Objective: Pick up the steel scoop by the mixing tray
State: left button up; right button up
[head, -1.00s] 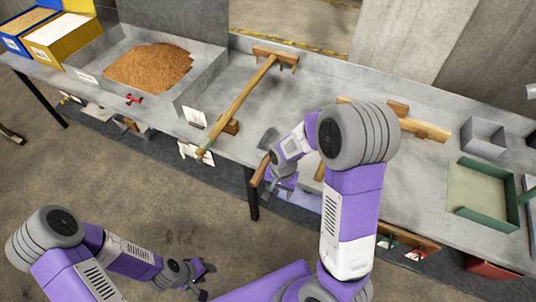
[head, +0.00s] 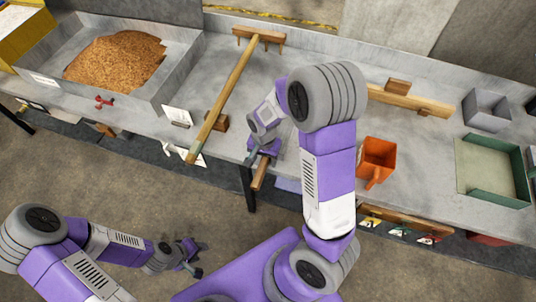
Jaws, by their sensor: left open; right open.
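The grey metal mixing tray (head: 183,83) holds a heap of brown grain (head: 115,60) at the left of the bench. No steel scoop shows plainly in the head view. A short wooden handle (head: 259,174) sticks out over the bench's front edge below my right gripper (head: 262,152); whatever it joins is hidden by the gripper. My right gripper is open, pointing down close to this handle; I cannot tell whether the handle lies between its fingers. My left gripper (head: 192,260) is open and empty, low in front of the bench, above the floor.
A long-handled wooden rake (head: 232,88) lies across the bench between tray and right gripper. Right of my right arm are an orange scoop (head: 376,157), a wooden bar (head: 415,101), a grey box (head: 487,110) and a green-walled tray (head: 487,193).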

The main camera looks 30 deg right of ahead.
jog(key=shift+f, duration=0.8)
jog(key=shift+r, duration=0.1)
grip_shut()
dwell(0.7)
